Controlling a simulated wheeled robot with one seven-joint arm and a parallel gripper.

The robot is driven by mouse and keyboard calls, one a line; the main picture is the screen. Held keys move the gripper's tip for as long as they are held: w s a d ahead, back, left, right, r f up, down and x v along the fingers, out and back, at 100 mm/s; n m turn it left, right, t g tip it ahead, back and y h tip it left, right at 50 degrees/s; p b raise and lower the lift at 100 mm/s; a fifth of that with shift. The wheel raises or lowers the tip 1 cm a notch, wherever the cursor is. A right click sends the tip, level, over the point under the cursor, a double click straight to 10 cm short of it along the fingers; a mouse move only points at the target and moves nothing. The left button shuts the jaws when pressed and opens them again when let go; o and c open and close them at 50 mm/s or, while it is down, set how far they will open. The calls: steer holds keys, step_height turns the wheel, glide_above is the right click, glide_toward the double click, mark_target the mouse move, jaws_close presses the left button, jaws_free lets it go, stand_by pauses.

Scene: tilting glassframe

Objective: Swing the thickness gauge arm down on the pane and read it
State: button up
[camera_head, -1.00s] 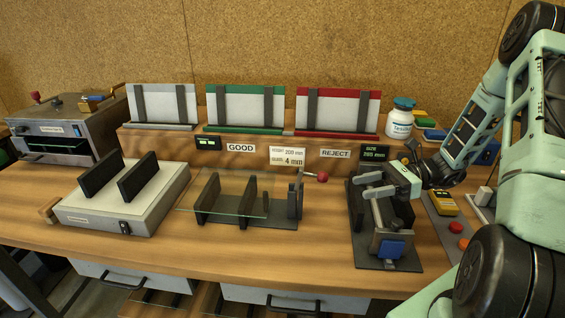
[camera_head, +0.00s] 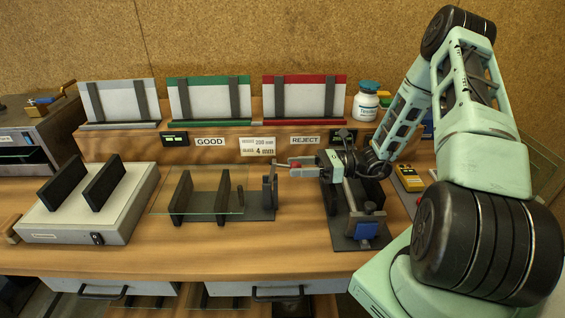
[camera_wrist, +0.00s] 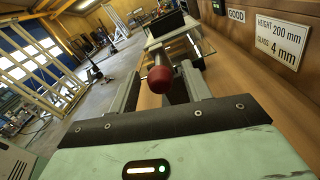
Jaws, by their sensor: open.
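The thickness gauge stands at the right end of a dark stand (camera_head: 258,212). Its upright post (camera_head: 270,190) is dark, and its arm ends in a red ball knob (camera_wrist: 160,79). The glass pane (camera_head: 205,204) lies flat across the stand's black supports, left of the post. My gripper (camera_head: 296,167) points left at the knob's height. Whether either finger touches the knob cannot be told.
A second fixture (camera_head: 357,230) with a blue block stands below my wrist. The white box (camera_head: 85,215) with two black uprights is at left. Green and red racks stand behind on a wooden ledge (camera_head: 200,144). A card (camera_wrist: 282,38) reads height 200 mm, glass 4 mm.

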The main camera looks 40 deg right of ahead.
steer(key=shift+p+x, duration=0.4)
steer(key=shift+x, duration=1.9)
jaws_close()
